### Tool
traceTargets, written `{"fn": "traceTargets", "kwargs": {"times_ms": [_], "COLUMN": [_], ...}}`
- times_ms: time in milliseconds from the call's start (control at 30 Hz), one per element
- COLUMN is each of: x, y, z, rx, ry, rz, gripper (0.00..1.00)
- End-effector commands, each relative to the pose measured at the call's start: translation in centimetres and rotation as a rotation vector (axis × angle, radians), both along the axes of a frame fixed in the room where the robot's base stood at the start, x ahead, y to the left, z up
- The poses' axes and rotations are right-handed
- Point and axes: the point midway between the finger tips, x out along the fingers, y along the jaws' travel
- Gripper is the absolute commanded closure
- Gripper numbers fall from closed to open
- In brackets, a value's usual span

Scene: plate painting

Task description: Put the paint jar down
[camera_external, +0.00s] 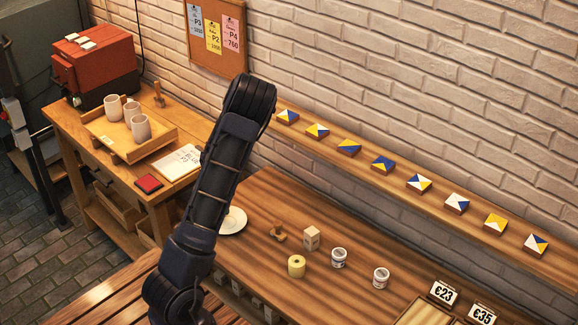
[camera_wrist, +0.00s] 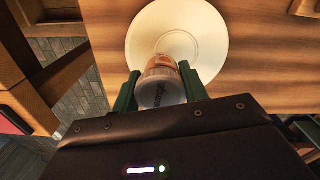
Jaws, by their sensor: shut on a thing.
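In the wrist view my gripper (camera_wrist: 158,88) is shut on a paint jar (camera_wrist: 161,88). The jar has a pale body with dark lettering and an orange-brown band at its far end. A round white plate (camera_wrist: 205,40) lies on the table behind the jar in this view. I cannot tell whether the jar touches the plate. In the external view the plate (camera_external: 233,221) shows partly beside my arm, which hides my gripper and the held jar. Two other white jars stand on the table, one in the middle (camera_external: 339,258) and one to its right (camera_external: 381,278).
Price signs (camera_external: 443,293) are at lower right. A shelf of painted tiles (camera_external: 383,164) runs along the wall. A side table holds a tray of mugs (camera_external: 163,140).

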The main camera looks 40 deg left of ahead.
Motion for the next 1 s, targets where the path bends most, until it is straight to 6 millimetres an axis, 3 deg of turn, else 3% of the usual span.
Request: {"fn": "traceTargets", "kwargs": {"times_ms": [200, 767, 800, 900, 1000], "x": [-0.1, 0.0, 0.0, 0.0, 0.0], "y": [0.1, 0.0, 0.0, 0.0, 0.0], "z": [-2.4, -3.2, -3.2, -3.2, -3.2], "rx": [0.000, 0.001, 0.001, 0.001, 0.000], "ry": [0.001, 0.001, 0.001, 0.000, 0.000], "rz": [0.001, 0.000, 0.000, 0.000, 0.000], "gripper": [0.81, 0.81, 0.53, 0.35, 0.35]}}
